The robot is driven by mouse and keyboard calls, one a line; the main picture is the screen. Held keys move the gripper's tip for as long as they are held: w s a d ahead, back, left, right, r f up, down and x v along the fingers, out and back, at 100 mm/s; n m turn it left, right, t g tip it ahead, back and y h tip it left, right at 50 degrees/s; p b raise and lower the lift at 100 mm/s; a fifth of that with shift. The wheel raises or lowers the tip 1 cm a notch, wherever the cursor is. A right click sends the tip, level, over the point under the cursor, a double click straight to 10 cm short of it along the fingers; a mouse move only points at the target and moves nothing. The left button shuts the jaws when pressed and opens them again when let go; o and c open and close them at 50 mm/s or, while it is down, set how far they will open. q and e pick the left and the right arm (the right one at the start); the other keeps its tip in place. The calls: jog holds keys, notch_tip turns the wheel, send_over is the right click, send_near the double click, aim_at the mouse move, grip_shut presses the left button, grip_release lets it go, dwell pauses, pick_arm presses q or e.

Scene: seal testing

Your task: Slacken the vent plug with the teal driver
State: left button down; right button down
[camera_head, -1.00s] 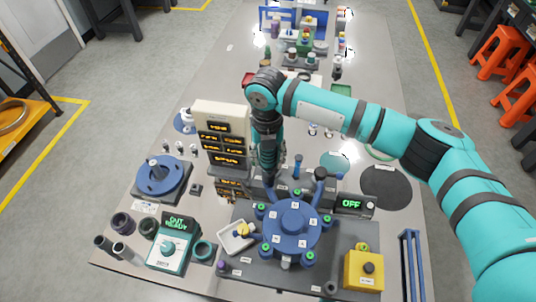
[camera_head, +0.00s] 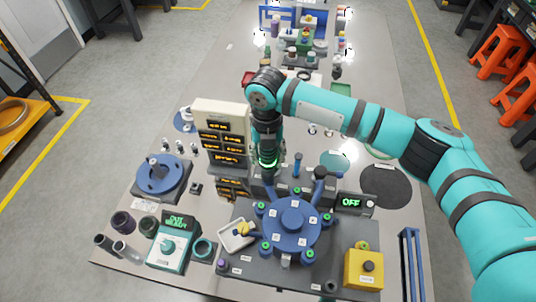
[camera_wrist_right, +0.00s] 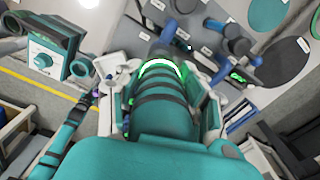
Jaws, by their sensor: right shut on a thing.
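My right gripper (camera_head: 267,148) is above the back edge of the blue round fixture (camera_head: 291,224), pointing down. It also shows in the right wrist view (camera_wrist_right: 163,88), where its pale fingers are closed around a teal banded body, which I take as the teal driver (camera_wrist_right: 157,106). A bright green ring glows on it. Its lower end is hidden, so I cannot tell whether it touches anything. The vent plug cannot be made out; that spot is hidden by the tool and arm.
A cream instrument rack (camera_head: 203,111) stands just left of the tool. A display reading OFF (camera_head: 351,203) is to the right. A white tray (camera_head: 229,245), a yellow box (camera_head: 364,268) and a teal control box (camera_head: 168,251) stand in front.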

jog(key=shift+s+p, duration=0.1)
jog(key=shift+p, duration=0.25)
dwell(0.7)
jog(key=shift+w+r+p, duration=0.2)
jog(key=shift+r+p, duration=0.85)
jog(key=shift+p, duration=0.05)
jog(key=shift+r+p, duration=2.3)
jog(key=shift+r, duration=0.3)
jog(key=shift+f, duration=0.1)
